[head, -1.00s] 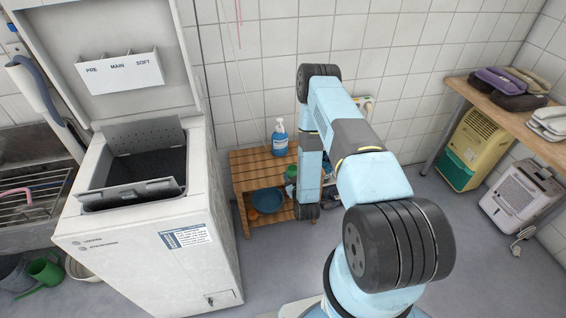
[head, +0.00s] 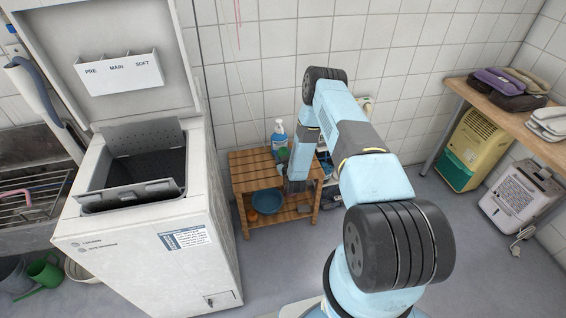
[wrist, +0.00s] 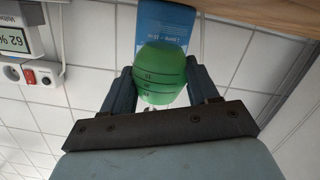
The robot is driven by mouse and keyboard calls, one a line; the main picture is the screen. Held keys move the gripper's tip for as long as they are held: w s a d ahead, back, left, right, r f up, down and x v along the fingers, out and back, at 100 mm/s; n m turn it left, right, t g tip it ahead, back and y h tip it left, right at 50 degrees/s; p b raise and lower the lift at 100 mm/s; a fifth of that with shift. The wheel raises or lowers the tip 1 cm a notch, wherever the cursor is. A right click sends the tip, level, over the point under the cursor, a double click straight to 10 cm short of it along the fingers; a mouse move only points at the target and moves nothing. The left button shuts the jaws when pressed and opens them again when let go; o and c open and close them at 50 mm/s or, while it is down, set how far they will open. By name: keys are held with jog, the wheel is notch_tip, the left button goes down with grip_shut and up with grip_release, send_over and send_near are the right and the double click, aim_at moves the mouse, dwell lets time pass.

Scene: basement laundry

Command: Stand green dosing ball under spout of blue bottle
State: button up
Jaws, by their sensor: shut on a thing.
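The green dosing ball (wrist: 161,72), marked with dark graduation lines, is between the two dark fingers of my gripper (wrist: 158,84), which is shut on it. The blue bottle (wrist: 163,22) is just behind the ball in the wrist view, partly hidden by it. In the head view the blue bottle (head: 279,141), with its white pump top, stands on the wooden shelf (head: 245,168) against the tiled wall. The ball shows there only as a small green patch (head: 283,152) low in front of the bottle. My wrist hides most of the gripper. The gap between ball and bottle cannot be judged.
A blue basin (head: 266,202) and an orange item (head: 250,216) sit on the lower shelf. The white washer (head: 140,245) with its open lid stands left. A wall socket (wrist: 42,73) and display (wrist: 15,42) show in the wrist view. The shelf top's left part is clear.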

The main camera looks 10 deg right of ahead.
jog(key=shift+f, duration=1.55)
jog(key=shift+w+f, duration=0.15)
jog(key=shift+f, duration=0.3)
jog(key=o, duration=1.1)
